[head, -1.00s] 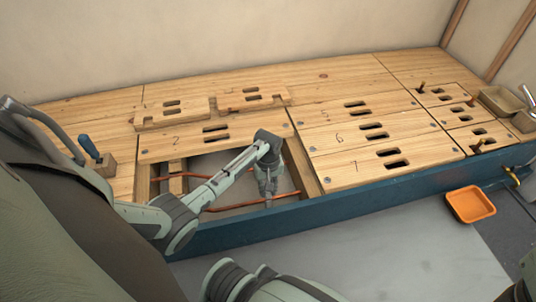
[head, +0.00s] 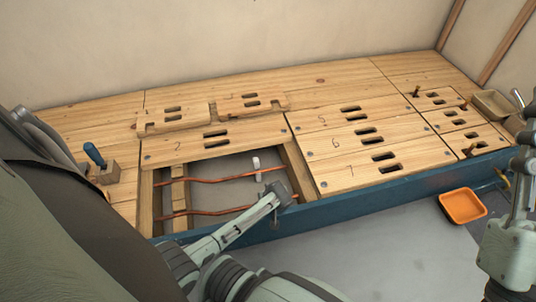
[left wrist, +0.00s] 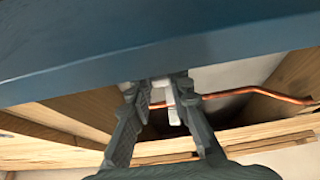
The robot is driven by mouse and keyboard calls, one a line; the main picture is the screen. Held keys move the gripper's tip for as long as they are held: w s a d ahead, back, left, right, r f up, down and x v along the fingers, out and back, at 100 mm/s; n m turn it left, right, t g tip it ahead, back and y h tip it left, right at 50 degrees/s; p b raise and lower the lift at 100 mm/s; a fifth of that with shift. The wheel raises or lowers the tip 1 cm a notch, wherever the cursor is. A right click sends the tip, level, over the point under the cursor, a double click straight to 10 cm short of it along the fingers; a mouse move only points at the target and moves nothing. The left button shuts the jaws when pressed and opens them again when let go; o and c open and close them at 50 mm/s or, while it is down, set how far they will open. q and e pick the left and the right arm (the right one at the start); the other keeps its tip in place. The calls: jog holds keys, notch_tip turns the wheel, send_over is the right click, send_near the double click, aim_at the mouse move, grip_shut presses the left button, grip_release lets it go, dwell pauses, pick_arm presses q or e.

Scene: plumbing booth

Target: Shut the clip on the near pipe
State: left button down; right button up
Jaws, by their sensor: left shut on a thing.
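In the head view the near pipe (head: 205,211), thin copper, runs across the open bay near the front beam. My left arm covers its right part. In the left wrist view the near pipe (left wrist: 245,92) passes behind my left gripper's fingers. My left gripper (left wrist: 167,82) is shut on a white clip (left wrist: 171,98) at this pipe. The fingers hide part of the clip, so I cannot tell if it is latched. Another white clip (head: 256,167) stands upright on the far pipe (head: 222,180). My right gripper is not clearly in view; only my right arm shows at the right edge.
The blue front beam (head: 345,195) runs close beside my left gripper. Numbered boards (head: 375,145) lie right of the bay and a wooden joist (head: 178,195) crosses its left side. An orange tray (head: 463,206) lies on the floor. A blue-handled tool (head: 95,155) stands at left.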

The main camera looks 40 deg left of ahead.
dwell(0.5)
pick_arm(q)
jog(key=c, duration=1.4)
grip_release()
jog(key=shift+f, duration=0.1)
jog(key=shift+d, duration=0.1)
jog(key=v, duration=1.2)
jog(key=shift+s+f, duration=0.1)
jog(key=shift+s, duration=0.15)
